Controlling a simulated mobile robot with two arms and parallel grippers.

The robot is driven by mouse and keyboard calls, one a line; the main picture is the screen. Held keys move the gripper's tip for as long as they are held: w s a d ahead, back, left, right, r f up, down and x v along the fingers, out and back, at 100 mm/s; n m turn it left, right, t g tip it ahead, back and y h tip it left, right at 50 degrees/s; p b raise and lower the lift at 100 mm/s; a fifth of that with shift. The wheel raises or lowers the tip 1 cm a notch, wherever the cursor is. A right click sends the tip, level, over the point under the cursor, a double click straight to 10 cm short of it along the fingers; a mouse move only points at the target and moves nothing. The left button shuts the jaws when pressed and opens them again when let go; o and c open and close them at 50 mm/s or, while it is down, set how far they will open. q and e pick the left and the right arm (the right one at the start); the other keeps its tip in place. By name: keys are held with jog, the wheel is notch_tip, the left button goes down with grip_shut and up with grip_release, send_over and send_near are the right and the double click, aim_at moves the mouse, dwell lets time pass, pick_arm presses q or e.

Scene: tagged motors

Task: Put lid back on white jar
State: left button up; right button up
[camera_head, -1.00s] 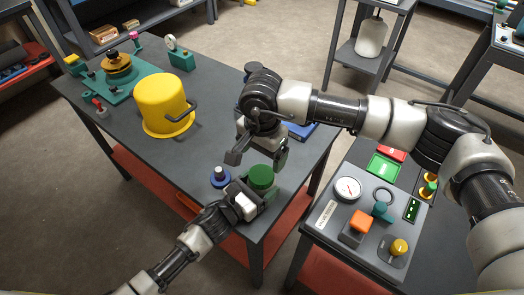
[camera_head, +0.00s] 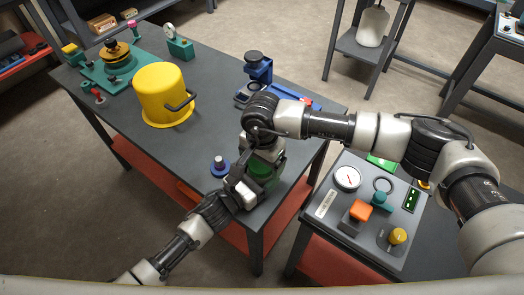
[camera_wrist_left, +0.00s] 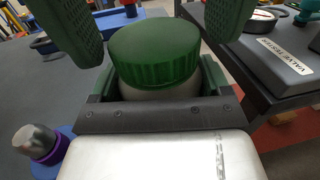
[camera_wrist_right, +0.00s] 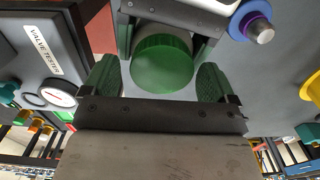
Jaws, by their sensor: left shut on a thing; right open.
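The green ribbed lid (camera_wrist_left: 155,55) sits on top of the white jar (camera_wrist_left: 160,92); whether it is screwed down I cannot tell. My left gripper (camera_wrist_left: 158,85) is shut on the jar body from the side, at the table's near corner. My right gripper (camera_wrist_right: 158,82) points down over the jar. It is open, with one green-padded finger on each side of the lid and gaps between. In the head view the lid (camera_head: 262,172) is partly hidden by my right wrist, and the jar body is hidden.
A blue base with a metal peg (camera_head: 219,164) stands close left of my left gripper. A yellow pot (camera_head: 163,95) and a blue stand (camera_head: 257,68) are farther back on the dark table (camera_head: 130,130). A valve tester panel (camera_head: 325,225) is to the right.

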jog(key=shift+f, duration=0.25)
jog(key=c, duration=0.9)
pick_arm(q)
jog(key=shift+w, duration=0.1)
pick_arm(e)
jog(key=m, duration=0.5)
jog(key=shift+c, duration=0.3)
jog(key=o, duration=1)
jog(key=shift+r, duration=0.15)
jog(key=shift+r, duration=2.15)
